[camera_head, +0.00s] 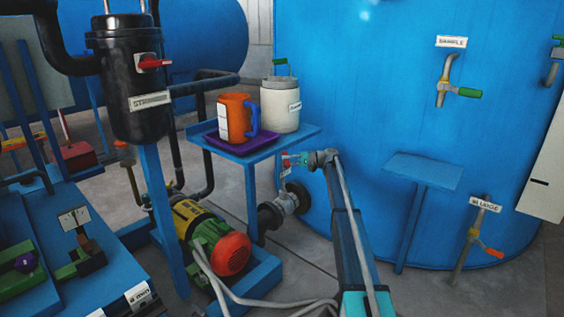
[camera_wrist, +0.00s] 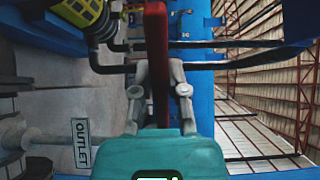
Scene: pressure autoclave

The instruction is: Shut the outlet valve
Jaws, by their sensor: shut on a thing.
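The outlet valve's red lever (camera_wrist: 157,40) stands upright in the wrist view. My gripper (camera_wrist: 159,72) has its two grey fingers on either side of the lever and is shut on it. A white tag reading OUTLET (camera_wrist: 80,143) sits at the lower left, beside a grey pipe part. In the head view my gripper (camera_head: 298,159) is beside the blue tank's lower wall, just below the small table's right edge. Only a small piece of the red lever (camera_head: 285,160) shows there.
A blue side table (camera_head: 262,146) holds an orange mug (camera_head: 236,117) on a purple tray (camera_head: 226,141) and a pale canister (camera_head: 280,107). A pump with a red end (camera_head: 230,254) is below. A blue shelf (camera_head: 424,170) and pipe labelled SLUDGE (camera_head: 474,235) stand right.

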